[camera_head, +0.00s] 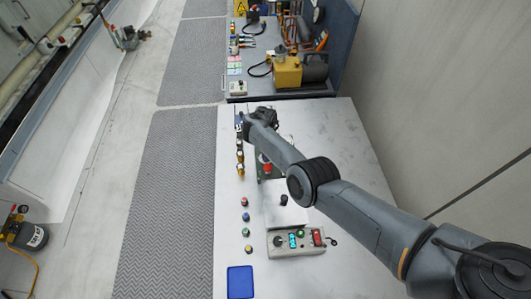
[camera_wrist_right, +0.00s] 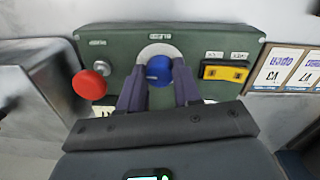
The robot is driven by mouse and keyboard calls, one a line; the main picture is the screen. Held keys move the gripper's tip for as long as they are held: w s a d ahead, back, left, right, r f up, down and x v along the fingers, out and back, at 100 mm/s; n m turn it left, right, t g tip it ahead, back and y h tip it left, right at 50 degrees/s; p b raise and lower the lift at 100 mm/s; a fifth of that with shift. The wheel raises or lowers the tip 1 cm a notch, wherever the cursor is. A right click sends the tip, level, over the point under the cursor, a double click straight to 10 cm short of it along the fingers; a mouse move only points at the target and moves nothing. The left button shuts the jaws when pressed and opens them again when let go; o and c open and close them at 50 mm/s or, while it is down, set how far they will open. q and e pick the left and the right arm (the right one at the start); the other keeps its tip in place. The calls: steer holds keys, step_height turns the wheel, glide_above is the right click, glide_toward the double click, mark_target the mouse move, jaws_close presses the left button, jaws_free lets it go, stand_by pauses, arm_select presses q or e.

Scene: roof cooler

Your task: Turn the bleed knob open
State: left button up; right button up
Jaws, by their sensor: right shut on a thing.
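In the right wrist view a blue round knob (camera_wrist_right: 157,72) sits on a pale round plate on the face of a green control box (camera_wrist_right: 115,50). It looks like the bleed knob, but its label is too small to read. My right gripper (camera_wrist_right: 159,67) has one finger on each side of the knob and is shut on it. In the head view my right arm comes in from the right over the bench, and its fingers and the knob cannot be made out there. My left gripper is in neither view.
A red button (camera_wrist_right: 89,84) and a yellow switch (camera_wrist_right: 224,72) flank the knob. On the pale bench (camera_head: 335,140) stand a grey control unit (camera_head: 296,242), a blue tray (camera_head: 240,281) and several coloured knobs. A yellow pump (camera_head: 287,72) stands behind.

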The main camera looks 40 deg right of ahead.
steer(key=o, duration=1.1)
steer(key=shift+c, duration=0.2)
step_height(320, 180, up, 11)
steer(key=p, duration=0.4)
steer(key=shift+w, duration=0.15)
steer(key=shift+d+f, duration=0.1)
